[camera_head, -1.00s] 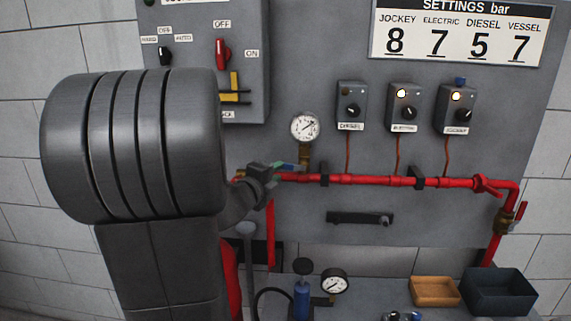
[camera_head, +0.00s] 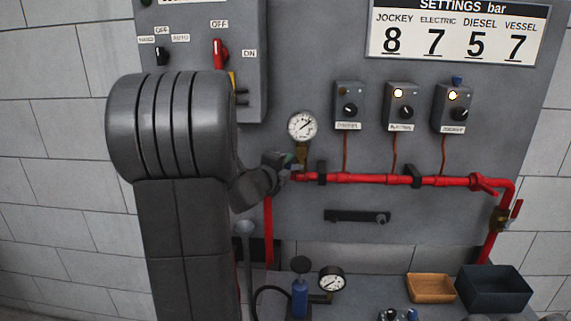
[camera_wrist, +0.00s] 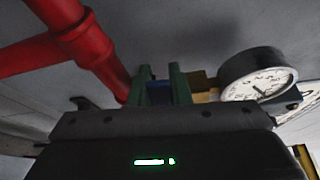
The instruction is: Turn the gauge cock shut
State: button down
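The round white pressure gauge (camera_head: 302,126) stands on the brass gauge cock (camera_head: 302,154), above the red pipe. In the wrist view the gauge (camera_wrist: 258,78) is at the right, with brass fitting (camera_wrist: 203,82) to its left. My gripper (camera_head: 290,162) is at the cock, just left of its brass body. In the wrist view its green fingers (camera_wrist: 160,85) stand apart, with the blue lever (camera_wrist: 158,90) of the cock between them. I cannot tell whether both fingers press on the lever. My arm and wrist hide most of the lever in the head view.
The red pipe (camera_head: 370,180) runs right from the cock, close to my gripper; red pipework (camera_wrist: 75,45) also fills the wrist view's upper left. Control boxes (camera_head: 349,106) hang above it. A blue hand pump (camera_head: 300,295) and bins (camera_head: 432,288) stand on the bench below.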

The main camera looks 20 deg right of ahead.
jog(key=n+b, duration=0.1)
jog(key=b, duration=0.2)
jog(key=shift+f+n, duration=0.4)
jog(key=c, duration=1.6)
grip_release()
jog(key=v, duration=0.4)
jog(key=b+v, duration=0.1)
jog(key=v, duration=0.8)
jog(key=shift+s+a+f, duration=0.3)
jog(key=shift+f, duration=0.05)
jog(key=shift+w, duration=0.1)
